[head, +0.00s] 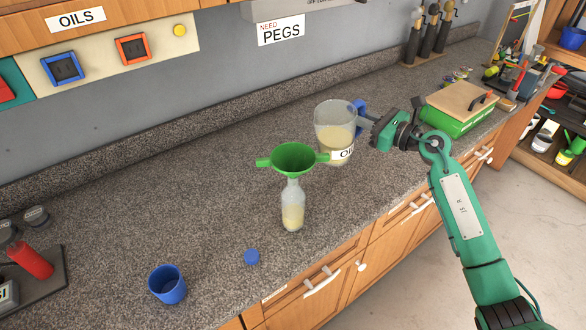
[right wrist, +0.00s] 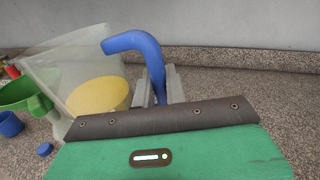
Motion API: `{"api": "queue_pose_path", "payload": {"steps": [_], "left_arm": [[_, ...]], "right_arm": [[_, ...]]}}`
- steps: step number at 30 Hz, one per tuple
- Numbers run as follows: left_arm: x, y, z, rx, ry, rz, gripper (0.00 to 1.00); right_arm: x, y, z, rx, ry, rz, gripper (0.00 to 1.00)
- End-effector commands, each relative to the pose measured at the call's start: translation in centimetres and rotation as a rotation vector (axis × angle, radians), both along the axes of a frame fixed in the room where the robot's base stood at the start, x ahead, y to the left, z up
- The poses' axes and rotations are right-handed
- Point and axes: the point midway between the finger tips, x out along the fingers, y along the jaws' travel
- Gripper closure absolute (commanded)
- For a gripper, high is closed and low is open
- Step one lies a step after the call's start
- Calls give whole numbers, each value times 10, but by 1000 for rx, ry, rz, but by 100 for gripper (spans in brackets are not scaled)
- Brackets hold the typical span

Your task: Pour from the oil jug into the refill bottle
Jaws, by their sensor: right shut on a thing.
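The clear oil jug (head: 333,115), with pale yellow oil and a blue handle, stands roughly upright just right of and behind the funnel. I cannot tell whether its base touches the counter. My right gripper (head: 367,122) is shut on the jug's blue handle; the right wrist view shows the handle (right wrist: 140,45) between the fingers. The clear refill bottle (head: 292,214) stands upright on the counter, partly filled with pale yellow liquid. A green funnel (head: 293,158) sits in its neck; its rim also shows in the right wrist view (right wrist: 20,92). My left gripper is out of view.
A blue cap (head: 252,257) and a blue cup (head: 167,284) lie in front and to the left on the granite counter (head: 130,205). A green box with a wooden lid (head: 460,103) stands right of my gripper. The counter left of the bottle is mostly clear.

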Motion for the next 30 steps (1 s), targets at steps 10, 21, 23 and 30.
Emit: {"api": "queue_pose_path", "payload": {"steps": [10,21,23,30], "left_arm": [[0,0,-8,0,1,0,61],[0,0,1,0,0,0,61],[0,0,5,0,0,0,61],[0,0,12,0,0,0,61]], "right_arm": [[3,-3,-15,111,86,1,100],[3,-3,-3,108,84,1,100],[3,-4,3,106,84,1,100],[3,-3,16,109,85,0,100]]}}
